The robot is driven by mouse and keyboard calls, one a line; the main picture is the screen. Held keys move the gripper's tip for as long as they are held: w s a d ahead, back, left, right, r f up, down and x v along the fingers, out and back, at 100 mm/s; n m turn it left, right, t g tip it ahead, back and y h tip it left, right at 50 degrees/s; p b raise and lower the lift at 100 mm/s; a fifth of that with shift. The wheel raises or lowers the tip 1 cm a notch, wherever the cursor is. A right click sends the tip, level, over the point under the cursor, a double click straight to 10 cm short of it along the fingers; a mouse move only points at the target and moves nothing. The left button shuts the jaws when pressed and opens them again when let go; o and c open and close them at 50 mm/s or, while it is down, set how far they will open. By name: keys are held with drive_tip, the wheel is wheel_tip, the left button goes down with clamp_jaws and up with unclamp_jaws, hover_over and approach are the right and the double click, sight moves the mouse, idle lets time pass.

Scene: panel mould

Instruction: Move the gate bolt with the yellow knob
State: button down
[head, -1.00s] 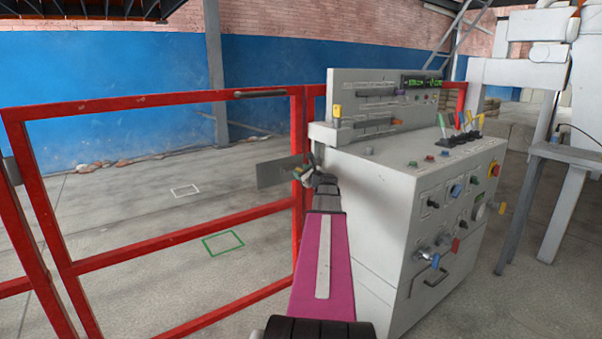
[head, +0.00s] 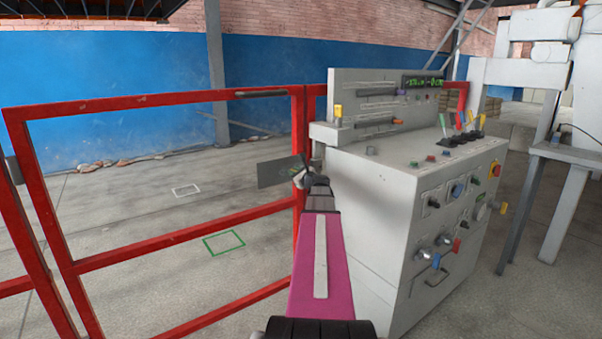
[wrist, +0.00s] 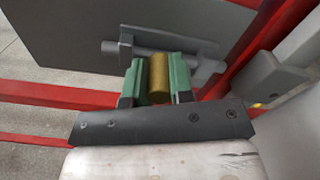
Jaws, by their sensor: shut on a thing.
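In the wrist view the yellow knob (wrist: 159,78) stands between the two green fingers of my gripper (wrist: 160,82), which is shut on it. Behind the knob the grey bolt rod (wrist: 150,62) runs across a grey plate (wrist: 75,38) on the red gate, through a bracket (wrist: 125,48) left of the fingers. In the head view my gripper (head: 301,178) is at the gate's right end, beside the plate (head: 278,172). There my own arm hides the knob and most of the bolt.
The red gate (head: 170,238) fills the left side. Close on the right stands a grey control console (head: 375,210) with several knobs and levers. In the wrist view a grey post fitting (wrist: 268,78) sits right of the fingers. Open floor lies beyond the gate.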

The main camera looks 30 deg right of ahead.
drive_tip(key=shift+s+a, duration=0.1)
drive_tip(key=shift+a, duration=0.85)
drive_tip(key=c, duration=1)
unclamp_jaws()
drive_tip(key=shift+a, duration=0.1)
drive_tip(key=s, duration=1)
drive_tip(key=shift+s+d, duration=0.35)
drive_tip(key=shift+d, duration=0.1)
